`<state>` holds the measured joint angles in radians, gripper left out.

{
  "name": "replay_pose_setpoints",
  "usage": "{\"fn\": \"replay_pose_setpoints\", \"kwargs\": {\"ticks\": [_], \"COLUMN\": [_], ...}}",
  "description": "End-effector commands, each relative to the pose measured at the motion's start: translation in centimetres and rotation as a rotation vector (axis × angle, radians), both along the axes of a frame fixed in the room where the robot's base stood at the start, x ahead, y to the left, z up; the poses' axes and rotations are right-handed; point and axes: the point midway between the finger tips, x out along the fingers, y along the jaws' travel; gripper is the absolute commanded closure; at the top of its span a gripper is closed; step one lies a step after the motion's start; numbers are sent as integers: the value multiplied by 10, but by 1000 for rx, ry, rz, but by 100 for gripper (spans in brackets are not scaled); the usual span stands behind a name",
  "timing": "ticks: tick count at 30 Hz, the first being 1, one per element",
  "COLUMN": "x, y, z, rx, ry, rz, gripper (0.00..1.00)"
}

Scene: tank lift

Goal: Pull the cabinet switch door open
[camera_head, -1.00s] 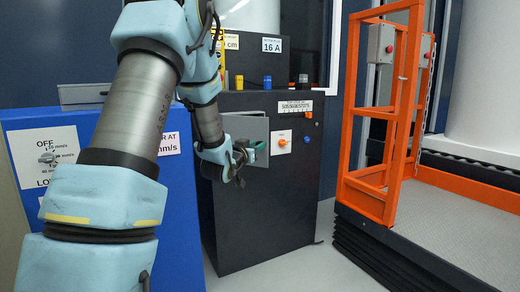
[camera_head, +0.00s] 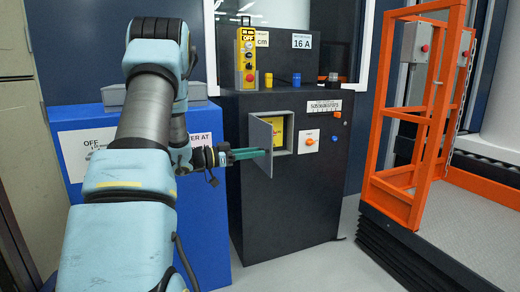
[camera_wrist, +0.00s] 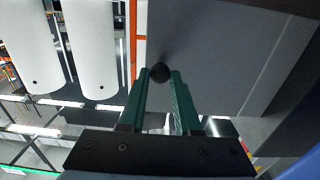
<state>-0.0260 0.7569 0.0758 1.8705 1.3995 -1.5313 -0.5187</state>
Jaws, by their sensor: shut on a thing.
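The cabinet switch door (camera_head: 260,146) is a small grey panel on the front of the dark cabinet (camera_head: 290,205). It stands swung open toward the left, and a yellow inside (camera_head: 278,130) shows in the recess behind it. My gripper (camera_head: 264,153) reaches in from the left, and its green fingers end at the door. In the wrist view the fingers (camera_wrist: 160,82) are shut on a small dark round knob (camera_wrist: 160,71) on the grey door (camera_wrist: 205,45). The contents of the recess are partly hidden by the door.
A yellow control box (camera_head: 248,60) stands on the cabinet top. An orange knob (camera_head: 309,141) is right of the recess. A blue cabinet (camera_head: 85,150) stands left, behind my arm. An orange gate frame (camera_head: 430,115) and platform are at right. Bare floor lies before the cabinet.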

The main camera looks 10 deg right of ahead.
Motion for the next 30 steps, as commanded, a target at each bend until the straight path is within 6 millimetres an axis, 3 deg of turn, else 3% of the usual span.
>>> {"fn": "replay_pose_setpoints", "kwargs": {"ticks": [16, 17, 18, 24, 30], "x": [1, 1, 1, 1, 1], "y": [3, 3, 3, 3, 3], "z": [2, 2, 2, 1, 1], "rx": [-4, -4, -3, -2, -1], "ry": [-5, -5, -5, -4, -2], "rz": [-23, -23, -22, -22, -22], "gripper": [100, 65, 61, 39, 39]}}
